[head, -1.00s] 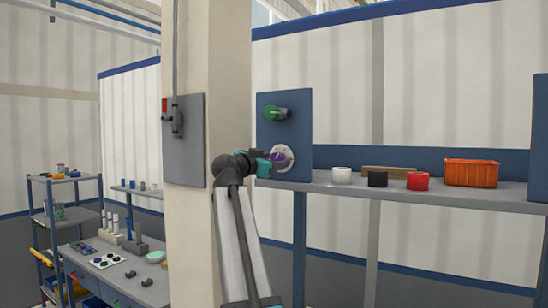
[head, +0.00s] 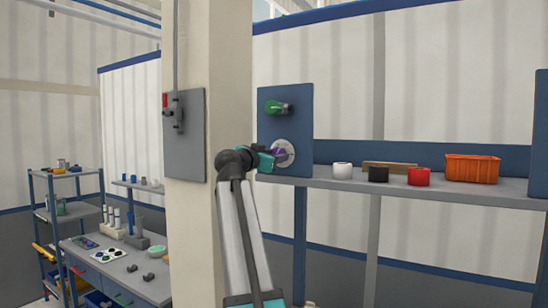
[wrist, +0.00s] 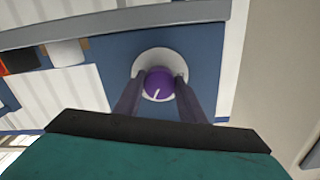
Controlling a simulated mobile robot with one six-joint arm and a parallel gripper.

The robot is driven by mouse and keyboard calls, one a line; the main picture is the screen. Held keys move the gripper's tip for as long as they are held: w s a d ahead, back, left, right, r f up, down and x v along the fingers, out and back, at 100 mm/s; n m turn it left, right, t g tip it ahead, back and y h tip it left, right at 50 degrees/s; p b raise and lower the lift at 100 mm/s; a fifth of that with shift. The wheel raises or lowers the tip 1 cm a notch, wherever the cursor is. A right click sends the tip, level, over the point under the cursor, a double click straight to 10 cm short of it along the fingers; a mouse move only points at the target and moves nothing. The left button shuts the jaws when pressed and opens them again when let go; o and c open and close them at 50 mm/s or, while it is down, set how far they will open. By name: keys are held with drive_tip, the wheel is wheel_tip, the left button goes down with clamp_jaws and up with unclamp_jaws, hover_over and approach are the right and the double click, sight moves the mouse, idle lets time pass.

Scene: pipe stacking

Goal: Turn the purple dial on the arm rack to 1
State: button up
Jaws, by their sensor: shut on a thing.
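The purple dial (wrist: 159,84) sits on a round white plate (wrist: 150,58) on the blue panel of the rack. In the wrist view a white pointer line on the dial aims down and slightly left. My gripper (wrist: 155,88) is shut on the dial, one finger on each side. In the head view my gripper (head: 268,158) reaches the dial (head: 279,154) from the left, and the fingers hide part of it. I cannot read any numbers around the dial.
A green knob (head: 278,107) sits above the dial on the same blue panel (head: 297,97). A beige pillar (head: 228,80) stands left of the panel.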

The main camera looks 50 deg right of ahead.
drive_tip(key=n+b, duration=0.1)
drive_tip(key=n, duration=0.5)
drive_tip(key=n+b, duration=0.1)
drive_tip(key=n, duration=0.5)
drive_tip(key=n+b, duration=0.1)
drive_tip(key=n, duration=0.5)
drive_tip(key=shift+s+d+r+n, duration=0.1)
drive_tip(key=shift+s+r+n, duration=0.1)
drive_tip(key=shift+r+n, duration=0.15)
drive_tip(key=n+p, duration=0.2)
drive_tip(key=n, duration=0.3)
idle(0.6)
drive_tip(key=o, duration=1)
drive_tip(key=shift+d+f, duration=0.1)
drive_tip(key=shift+o, duration=0.2)
drive_tip(key=shift+f, duration=0.1)
